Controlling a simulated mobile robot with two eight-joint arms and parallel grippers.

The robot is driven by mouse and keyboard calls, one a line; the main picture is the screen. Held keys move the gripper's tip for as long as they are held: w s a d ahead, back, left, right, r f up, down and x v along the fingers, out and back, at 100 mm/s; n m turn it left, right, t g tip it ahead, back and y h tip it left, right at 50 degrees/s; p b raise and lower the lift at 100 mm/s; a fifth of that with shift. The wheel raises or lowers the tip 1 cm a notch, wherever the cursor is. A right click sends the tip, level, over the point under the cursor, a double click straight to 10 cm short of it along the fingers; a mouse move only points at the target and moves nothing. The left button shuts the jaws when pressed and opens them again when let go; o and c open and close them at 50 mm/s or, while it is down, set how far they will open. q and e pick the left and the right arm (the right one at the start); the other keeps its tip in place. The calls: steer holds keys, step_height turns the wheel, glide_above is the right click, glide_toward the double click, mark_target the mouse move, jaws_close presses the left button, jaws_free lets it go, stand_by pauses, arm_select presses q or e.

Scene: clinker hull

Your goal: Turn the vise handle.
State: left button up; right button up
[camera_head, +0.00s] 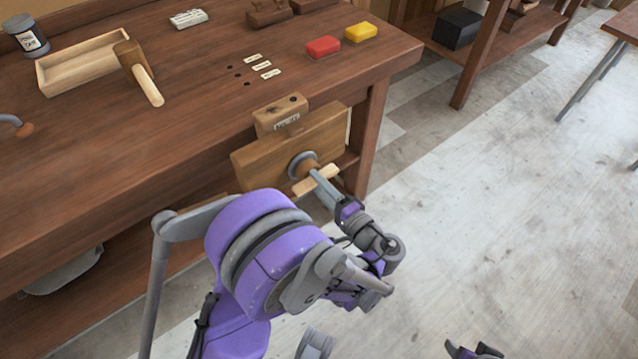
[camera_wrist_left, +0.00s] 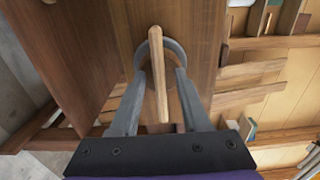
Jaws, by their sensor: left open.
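The vise (camera_head: 255,165) has a wide wooden jaw on the front of the workbench. Its handle (camera_head: 317,180) is a pale wooden bar through a round hub with a grey collar. In the left wrist view the handle (camera_wrist_left: 158,65) stands nearly upright in the picture. My left gripper (camera_head: 322,183) is at the handle with its fingers spread. In the left wrist view its fingers (camera_wrist_left: 162,78) lie on either side of the bar, with visible gaps. Part of my right gripper (camera_head: 474,350) shows at the bottom edge; its jaw state is unclear.
The workbench (camera_head: 180,150) holds a mallet (camera_head: 139,72), an open wooden tray (camera_head: 80,78), a tin (camera_head: 27,37), a red block (camera_head: 323,47) and a yellow block (camera_head: 361,32). A bench leg (camera_head: 368,135) stands right of the vise. The floor to the right is clear.

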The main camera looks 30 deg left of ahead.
arm_select(q)
steer(key=v, duration=1.1)
steer(key=shift+a, duration=0.1)
